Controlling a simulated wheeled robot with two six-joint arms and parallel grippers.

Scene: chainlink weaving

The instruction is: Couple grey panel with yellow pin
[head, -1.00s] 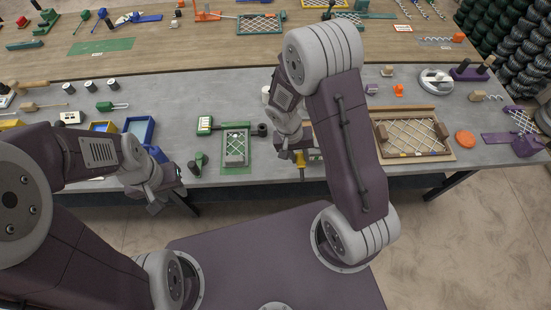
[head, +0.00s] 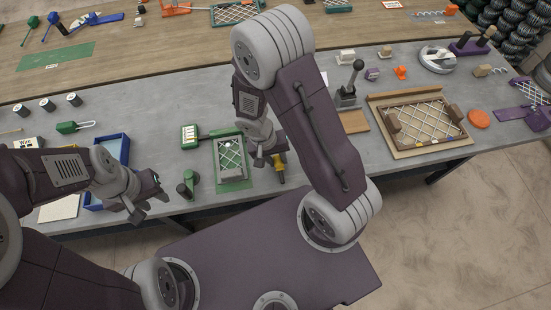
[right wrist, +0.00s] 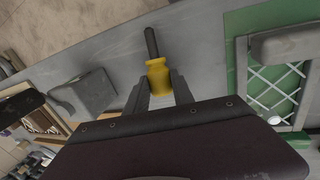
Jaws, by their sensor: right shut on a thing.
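The grey panel (head: 230,160) is a grey-framed mesh lying on a green board (head: 236,186) near the front edge of the grey table. It also shows in the right wrist view (right wrist: 270,85), to the right of my gripper. The yellow pin (head: 280,168) has a yellow body (right wrist: 158,77) and a dark shaft in the right wrist view. My right gripper (head: 268,158) is shut on its yellow part, beside the panel and apart from it. My left gripper (head: 150,203) is empty at the table's front edge, its fingers apart.
A green box (head: 190,136) and a small green post (head: 189,182) stand left of the panel. A blue tray (head: 124,150) lies beyond my left gripper. A lever device (head: 348,85) and a wooden tray with mesh (head: 455,136) are to the right.

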